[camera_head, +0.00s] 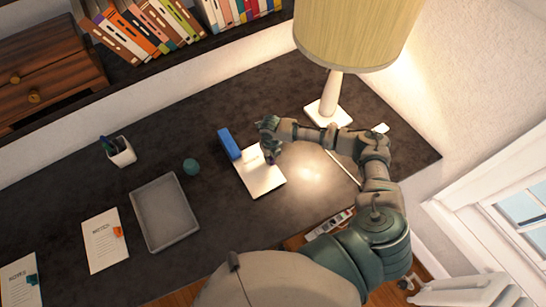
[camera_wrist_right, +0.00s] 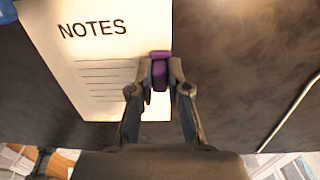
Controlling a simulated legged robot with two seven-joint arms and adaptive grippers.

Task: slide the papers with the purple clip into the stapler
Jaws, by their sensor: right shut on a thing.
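The papers with the purple clip (camera_head: 262,182) lie on the dark desk near the middle; they also show in the right wrist view (camera_wrist_right: 95,72), headed NOTES. The purple clip (camera_wrist_right: 160,66) is on their right edge. My right gripper (camera_head: 270,151) is shut on this clip, with its fingers (camera_wrist_right: 158,82) on either side of it. The blue stapler (camera_head: 229,144) is at the papers' upper left corner; only a bit of blue (camera_wrist_right: 6,10) shows in the wrist view. I cannot tell whether the corner is between its jaws. My left gripper is not in view.
A lamp (camera_head: 328,113) stands right of the stapler. Papers with an orange clip (camera_head: 104,243) and with a teal clip (camera_head: 20,281) lie farther left.

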